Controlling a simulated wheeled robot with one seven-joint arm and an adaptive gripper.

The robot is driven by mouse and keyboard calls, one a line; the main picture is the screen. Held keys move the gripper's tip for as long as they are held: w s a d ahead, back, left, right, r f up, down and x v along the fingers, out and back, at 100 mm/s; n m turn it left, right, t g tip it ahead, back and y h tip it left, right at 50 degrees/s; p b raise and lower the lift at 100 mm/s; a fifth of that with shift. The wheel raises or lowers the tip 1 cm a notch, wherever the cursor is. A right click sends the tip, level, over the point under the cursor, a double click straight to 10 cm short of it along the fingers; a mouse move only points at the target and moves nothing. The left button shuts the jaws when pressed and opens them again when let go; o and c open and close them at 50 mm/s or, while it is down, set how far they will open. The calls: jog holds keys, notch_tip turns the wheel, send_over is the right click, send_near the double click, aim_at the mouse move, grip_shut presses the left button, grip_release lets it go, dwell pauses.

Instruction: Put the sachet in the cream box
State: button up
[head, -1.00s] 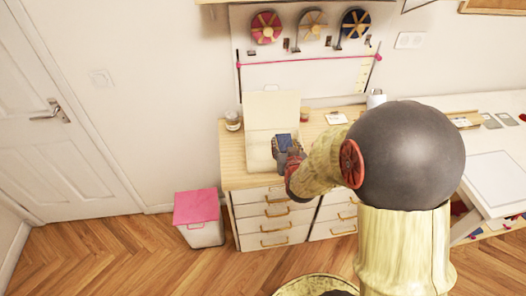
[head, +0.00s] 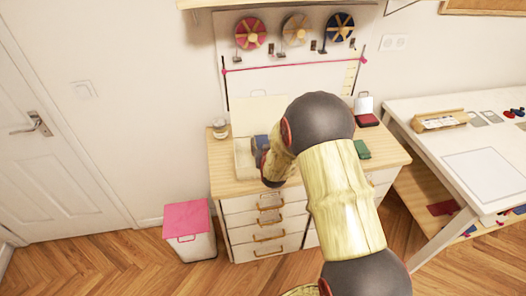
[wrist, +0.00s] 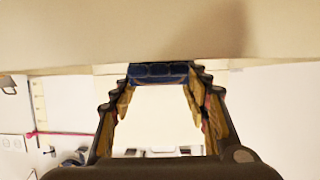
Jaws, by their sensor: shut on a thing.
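The cream box (head: 243,160) stands on the wooden top of the drawer cabinet, with its lid (head: 258,113) raised at the back. My gripper (wrist: 160,84) is shut on the dark blue sachet (wrist: 160,71), which lies across its fingertips. In the head view the sachet (head: 261,142) shows as a small blue patch at the right part of the box, beside my dark wrist. My arm hides the box's right side and most of the gripper there. I cannot tell the sachet's height over the box. A wide cream surface fills the top of the wrist view.
A glass jar (head: 220,128) stands left of the box. An open red case (head: 367,120) and a green item (head: 362,149) lie to the right on the cabinet. A pink-lidded bin (head: 187,219) is on the floor. A white table (head: 440,145) stands at right.

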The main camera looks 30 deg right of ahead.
notch_tip(320, 180, down, 3)
jog(key=shift+f+b, duration=0.15)
jog(key=shift+b, duration=0.3)
